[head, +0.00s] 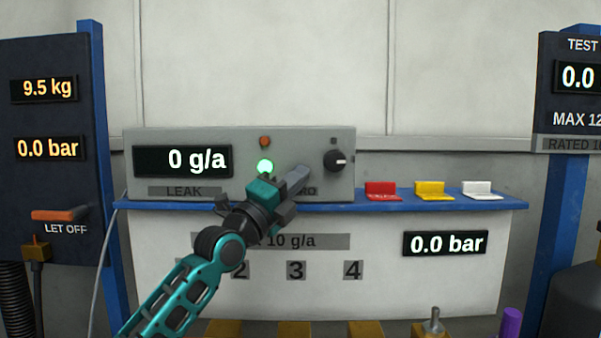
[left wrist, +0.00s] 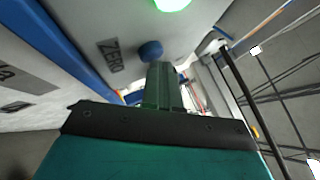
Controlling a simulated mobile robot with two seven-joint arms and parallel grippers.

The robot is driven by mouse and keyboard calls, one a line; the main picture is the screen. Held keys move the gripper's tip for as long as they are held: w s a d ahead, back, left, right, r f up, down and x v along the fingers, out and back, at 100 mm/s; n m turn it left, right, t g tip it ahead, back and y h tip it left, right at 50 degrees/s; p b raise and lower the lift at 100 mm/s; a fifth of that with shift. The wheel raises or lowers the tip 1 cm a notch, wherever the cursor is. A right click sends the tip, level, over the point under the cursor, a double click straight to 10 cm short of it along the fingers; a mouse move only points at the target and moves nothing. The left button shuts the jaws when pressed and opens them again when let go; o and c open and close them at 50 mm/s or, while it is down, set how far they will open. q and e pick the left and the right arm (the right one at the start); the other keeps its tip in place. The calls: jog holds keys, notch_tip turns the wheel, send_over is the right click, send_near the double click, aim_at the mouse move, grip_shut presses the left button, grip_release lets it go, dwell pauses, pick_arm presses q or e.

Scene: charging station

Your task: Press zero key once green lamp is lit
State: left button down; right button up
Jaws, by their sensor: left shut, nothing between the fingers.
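The grey leak box (head: 245,140) stands on the blue shelf, its display (head: 183,160) reading 0 g/a. The round green lamp (head: 265,167) on its front is lit; its bright glow also shows at the top of the left wrist view (left wrist: 172,4). The zero key is hidden behind my left gripper (head: 300,176) in the head view. In the left wrist view the key is a round blue button (left wrist: 150,50) beside its ZERO label (left wrist: 109,55). My left gripper is shut and empty, its fingertips (left wrist: 161,68) close to the key. I cannot tell whether they touch it.
An orange lamp (head: 265,141) looks unlit above the green one; a black knob (head: 335,160) is to the right. Red (head: 382,190), yellow (head: 433,190) and white (head: 482,190) pieces sit on the blue shelf (head: 420,204). A LET OFF lever (head: 59,215) is at left.

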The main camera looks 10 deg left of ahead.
pick_arm(q)
jog(key=shift+s+d+p, duration=0.1)
jog(key=shift+s+p, duration=0.4)
jog(key=shift+s, duration=0.2)
jog(key=shift+s+d+p, duration=0.25)
jog(key=shift+s+p, duration=0.6)
jog(key=shift+s, duration=0.4)
jog(key=shift+s+d+p, duration=0.25)
jog(key=shift+s+p, duration=0.55)
jog(key=shift+s, duration=0.4)
